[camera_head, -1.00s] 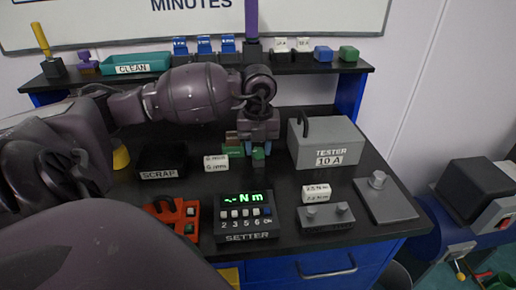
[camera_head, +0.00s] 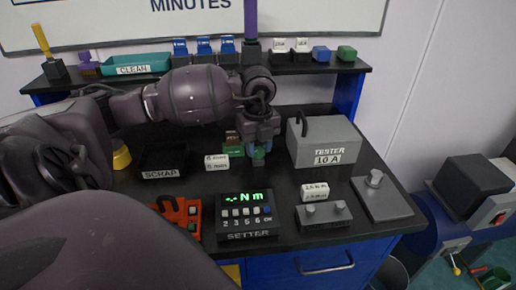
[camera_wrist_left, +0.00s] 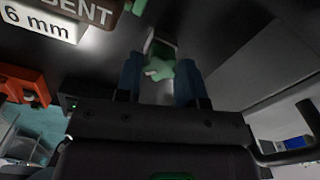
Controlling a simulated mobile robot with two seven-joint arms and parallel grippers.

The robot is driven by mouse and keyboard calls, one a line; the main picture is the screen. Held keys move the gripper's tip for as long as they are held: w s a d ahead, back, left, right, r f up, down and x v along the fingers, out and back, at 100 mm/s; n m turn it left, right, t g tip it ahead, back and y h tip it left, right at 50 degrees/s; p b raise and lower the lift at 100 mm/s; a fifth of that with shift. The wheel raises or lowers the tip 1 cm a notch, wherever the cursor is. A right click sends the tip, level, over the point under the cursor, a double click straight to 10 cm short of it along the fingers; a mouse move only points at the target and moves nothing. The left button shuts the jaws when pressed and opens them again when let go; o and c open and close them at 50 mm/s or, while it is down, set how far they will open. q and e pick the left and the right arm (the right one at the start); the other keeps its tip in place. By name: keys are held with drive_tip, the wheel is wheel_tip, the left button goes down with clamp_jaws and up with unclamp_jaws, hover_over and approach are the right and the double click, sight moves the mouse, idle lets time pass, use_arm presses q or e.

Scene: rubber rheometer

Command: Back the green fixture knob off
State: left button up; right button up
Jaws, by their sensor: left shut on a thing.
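The green fixture knob (camera_wrist_left: 160,69) has a lobed shape and sits between the two blue fingers of my left gripper (camera_wrist_left: 160,80) in the left wrist view. The left gripper (camera_head: 259,153) points down at the back middle of the bench in the head view, shut on the knob. The fingers and wrist hide most of the knob there. A green part of the fixture (camera_head: 232,149) shows just left of the fingers. My right gripper is in neither view.
The grey tester (camera_head: 325,143) stands close right of the gripper. White label blocks (camera_head: 216,162) and the black scrap bin (camera_head: 166,158) stand to the left. The setter (camera_head: 246,216) and a red holder (camera_head: 180,214) are in front. A shelf runs behind.

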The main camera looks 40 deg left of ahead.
use_arm(q)
drive_tip(key=shift+r+n+p, duration=0.1)
drive_tip(key=shift+n+p, duration=0.2)
drive_tip(key=shift+n, duration=0.3)
drive_tip(key=shift+n+p, duration=0.4)
drive_tip(key=shift+n, duration=1.2)
drive_tip(key=shift+n+p, duration=0.8)
drive_tip(key=shift+n, duration=1.5)
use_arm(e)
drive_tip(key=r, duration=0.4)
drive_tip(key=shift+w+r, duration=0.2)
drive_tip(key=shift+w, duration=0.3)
